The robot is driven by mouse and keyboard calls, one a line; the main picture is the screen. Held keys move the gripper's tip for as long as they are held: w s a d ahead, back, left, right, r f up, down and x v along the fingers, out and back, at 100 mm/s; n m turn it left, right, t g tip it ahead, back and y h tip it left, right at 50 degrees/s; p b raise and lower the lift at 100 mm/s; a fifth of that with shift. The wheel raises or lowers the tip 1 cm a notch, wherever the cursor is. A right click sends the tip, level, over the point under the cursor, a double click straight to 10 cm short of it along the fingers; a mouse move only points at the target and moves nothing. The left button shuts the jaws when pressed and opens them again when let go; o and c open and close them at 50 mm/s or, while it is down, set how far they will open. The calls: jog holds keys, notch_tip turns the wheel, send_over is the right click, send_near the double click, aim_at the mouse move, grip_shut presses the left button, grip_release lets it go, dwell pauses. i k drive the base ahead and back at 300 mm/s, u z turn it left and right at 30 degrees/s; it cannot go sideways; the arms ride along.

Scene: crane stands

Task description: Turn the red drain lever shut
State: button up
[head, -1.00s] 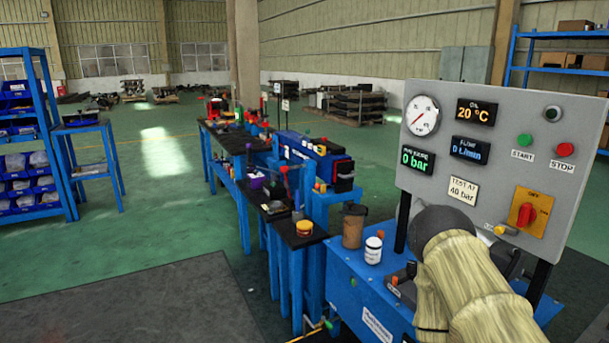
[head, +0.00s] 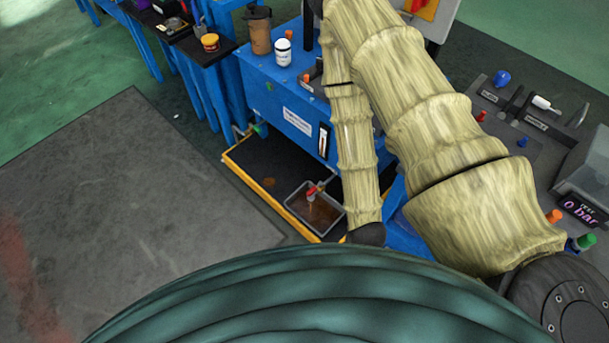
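In the head view, a small red lever (head: 313,191) shows low at the front of the blue power unit (head: 275,100), on a short drain fitting. Below it stands a grey pan (head: 296,207) with brown liquid in it. Whether the lever is open or shut is too small to tell. My arm, in a pale ribbed sleeve, runs down the middle of the view just right of the lever. My gripper cannot be made out; the arm's sleeve and my own body cover much of the lower view.
The pan sits in a yellow-edged black tray (head: 262,182) on the floor. A grey bench (head: 530,125) with small fittings is at right. A dark mat (head: 120,210) lies clear at left.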

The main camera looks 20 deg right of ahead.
aim_at(311, 190)
jog(key=z, duration=0.65)
jog(key=k, duration=0.9)
jog(key=u, duration=0.65)
